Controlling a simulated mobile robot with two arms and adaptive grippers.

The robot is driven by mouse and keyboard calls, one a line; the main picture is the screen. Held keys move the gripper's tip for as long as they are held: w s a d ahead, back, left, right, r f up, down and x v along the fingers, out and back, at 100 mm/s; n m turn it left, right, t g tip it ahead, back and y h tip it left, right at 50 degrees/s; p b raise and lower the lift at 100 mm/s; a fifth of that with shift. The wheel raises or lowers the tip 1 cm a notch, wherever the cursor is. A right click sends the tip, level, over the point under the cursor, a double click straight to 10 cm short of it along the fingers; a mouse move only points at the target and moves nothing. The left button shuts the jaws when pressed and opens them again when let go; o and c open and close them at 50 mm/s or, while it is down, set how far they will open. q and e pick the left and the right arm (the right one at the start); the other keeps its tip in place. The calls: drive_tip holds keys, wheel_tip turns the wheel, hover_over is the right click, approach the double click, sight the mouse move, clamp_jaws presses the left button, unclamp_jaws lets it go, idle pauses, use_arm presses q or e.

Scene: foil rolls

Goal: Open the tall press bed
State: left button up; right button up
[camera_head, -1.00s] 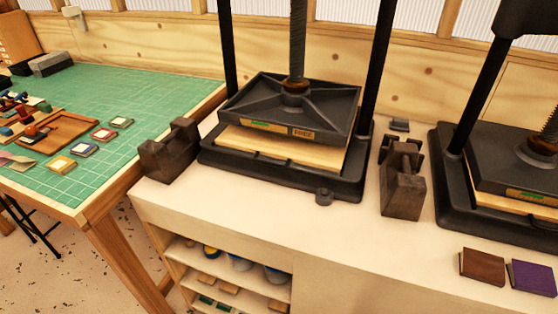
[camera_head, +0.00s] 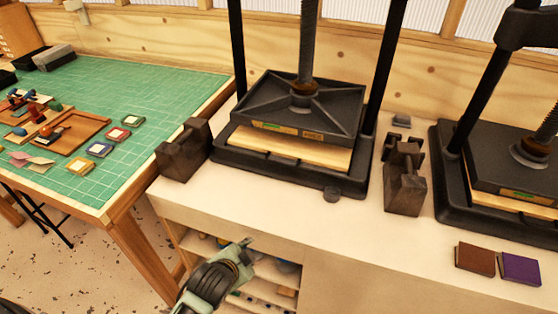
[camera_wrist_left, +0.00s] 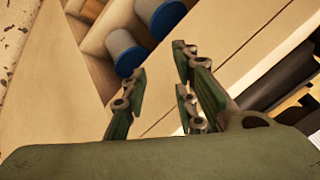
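The press in the middle (camera_head: 295,110) stands on the cream bench, with a black ribbed upper plate, a threaded screw and two black posts. A pale wooden board (camera_head: 292,147) shows between its upper plate and black base. A second press (camera_head: 510,170) stands at the right, partly cut off by the frame. My left gripper (camera_head: 247,242) is low in front of the bench's open shelves, apart from both presses. In the left wrist view its green fingers (camera_wrist_left: 160,88) are spread apart with nothing between them. My right gripper is not in view.
Dark blocky weights (camera_head: 183,150) (camera_head: 405,185) flank the middle press. Brown (camera_head: 475,259) and purple (camera_head: 520,269) books lie at the bench's front right. A green-matted table (camera_head: 130,80) with small items stands at the left. The bench top (camera_head: 320,225) in front of the middle press is mostly clear.

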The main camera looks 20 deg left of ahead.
use_arm(q)
wheel_tip(320, 180, up, 6)
drive_tip(key=w, duration=0.2)
drive_tip(key=m+t+h, duration=0.1)
drive_tip(key=m+t, duration=0.6)
drive_tip(key=m, duration=0.3)
approach(276, 163)
drive_tip(key=x, duration=0.2)
drive_tip(key=shift+p+x, duration=0.9)
drive_tip(key=shift+x, duration=2.6)
clamp_jaws()
drive_tip(key=shift+f, duration=0.1)
drive_tip(key=shift+s+f, duration=0.1)
